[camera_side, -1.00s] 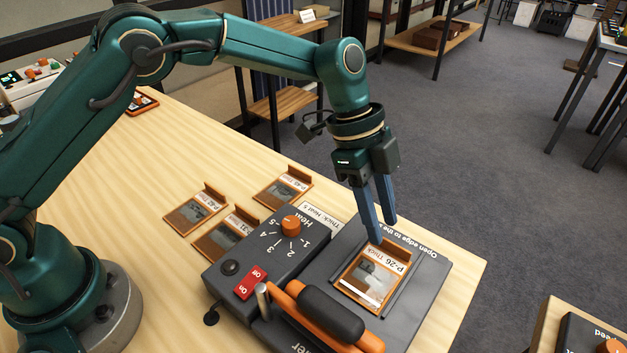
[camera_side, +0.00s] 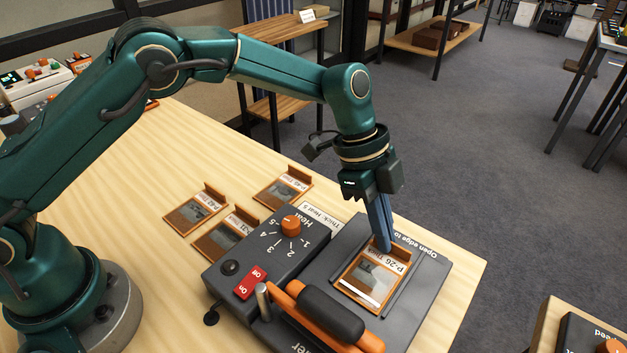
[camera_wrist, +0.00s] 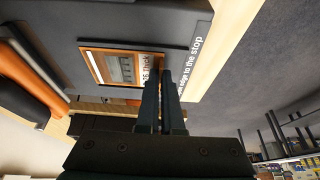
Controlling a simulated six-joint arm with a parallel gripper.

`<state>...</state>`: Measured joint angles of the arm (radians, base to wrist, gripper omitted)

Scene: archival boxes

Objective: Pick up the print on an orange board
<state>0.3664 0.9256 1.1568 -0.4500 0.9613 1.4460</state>
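The print on an orange board (camera_side: 367,278), labelled "P-26 Thick", lies flat on the dark plate of a grey machine in the side view. It has an upright orange tab (camera_side: 404,255) at its far edge. In the wrist view the print (camera_wrist: 121,68) lies left of the fingertips. My gripper (camera_side: 386,247) points down at the tab, its blue fingers close together. In the wrist view my gripper (camera_wrist: 162,75) has only a narrow gap between its fingers, and they appear shut on the tab, which they mostly hide. The board rests on the plate.
The machine (camera_side: 245,262) has an orange heat dial (camera_side: 291,224), a red switch (camera_side: 250,283) and a black-and-orange handle (camera_side: 330,315) close to the print. Three other prints on orange boards (camera_side: 195,212) lie on the wooden table (camera_side: 130,190) to the left.

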